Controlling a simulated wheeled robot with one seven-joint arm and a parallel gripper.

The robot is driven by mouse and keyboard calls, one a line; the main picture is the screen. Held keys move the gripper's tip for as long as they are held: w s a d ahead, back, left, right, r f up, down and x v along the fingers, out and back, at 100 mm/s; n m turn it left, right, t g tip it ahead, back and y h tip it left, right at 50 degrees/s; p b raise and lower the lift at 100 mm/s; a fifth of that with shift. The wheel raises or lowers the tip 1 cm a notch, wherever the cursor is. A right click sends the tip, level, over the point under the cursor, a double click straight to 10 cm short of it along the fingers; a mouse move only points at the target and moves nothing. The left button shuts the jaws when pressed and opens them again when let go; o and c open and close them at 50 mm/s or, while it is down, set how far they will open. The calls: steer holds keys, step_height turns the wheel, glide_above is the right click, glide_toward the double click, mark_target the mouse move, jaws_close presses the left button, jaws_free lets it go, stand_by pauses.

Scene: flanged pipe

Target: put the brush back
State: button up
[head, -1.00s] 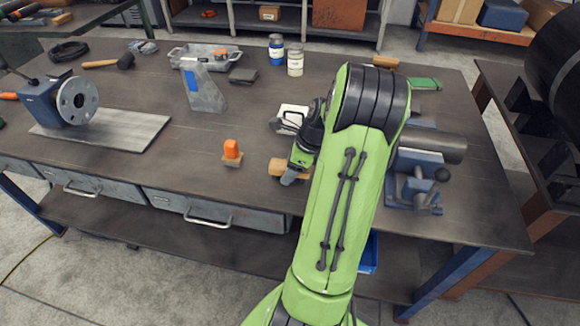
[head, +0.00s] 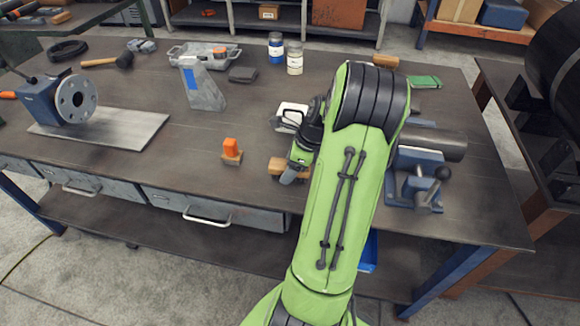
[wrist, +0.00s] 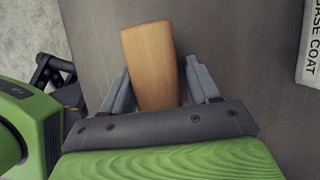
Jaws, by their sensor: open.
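A plain tan wooden block (wrist: 151,62), apparently the brush's wooden part, lies on the bench; no bristles show. In the wrist view it reaches between the two fingers of my gripper (wrist: 160,84), which is open around it, with a small gap on the right; on the left I cannot tell whether the finger touches. In the head view the wooden block (head: 279,166) shows at the left of my gripper (head: 291,174), low over the bench near its front edge. My arm hides part of the block and the bench behind.
An orange-topped piece (head: 231,151) stands left of my gripper. A white-labelled item (head: 292,115) lies behind it, marked BASE COAT in the wrist view. A blue vise (head: 417,180) with a pipe is right of my arm. A flange fixture (head: 75,100) is far left.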

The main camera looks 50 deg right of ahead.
steer(key=p+v, duration=0.7)
steer(key=v, duration=0.9)
steer(key=w+a+r+n+g+h, duration=0.1)
steer(key=w+a+r+n, duration=0.25)
steer(key=a+n, duration=0.55)
steer(key=w+a+r+n+h, duration=0.1)
steer(key=w+a+r+n, duration=0.4)
steer(key=a, duration=0.7)
steer(key=s+a+n+t, duration=0.2)
steer(key=s+a+n, duration=1)
steer(key=n, duration=0.4)
steer(key=shift+a+f+n+t, duration=0.25)
steer(key=shift+f+n+t, duration=0.05)
steer(key=shift+f+n, duration=0.1)
steer(key=shift+r, duration=0.1)
